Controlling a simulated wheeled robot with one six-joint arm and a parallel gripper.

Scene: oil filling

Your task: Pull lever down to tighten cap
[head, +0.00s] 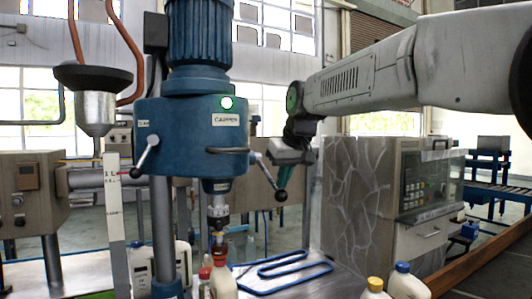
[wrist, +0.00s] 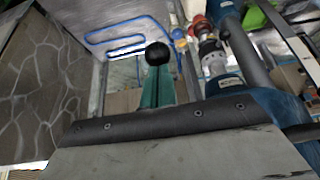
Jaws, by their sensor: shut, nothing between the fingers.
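The blue capper (head: 205,135) stands left of centre in the head view. Its right lever slopes down to a black ball knob (head: 281,195). A second lever with a black knob (head: 136,172) is on the left side. My gripper (head: 285,180) points down at the right lever, its teal fingers shut just above the knob. In the wrist view the black knob (wrist: 157,53) shows at the end of the shut teal fingers (wrist: 157,88); I cannot tell whether they touch. A white bottle with a red cap (head: 223,280) stands under the capper's chuck (head: 218,212).
Blue tubing (head: 285,268) forms a guide on the metal table. Bottles with yellow (head: 375,284) and blue caps (head: 402,267) stand at front right. A stone-patterned cabinet (head: 352,195) is on the right. A filler funnel (head: 95,110) hangs on the left.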

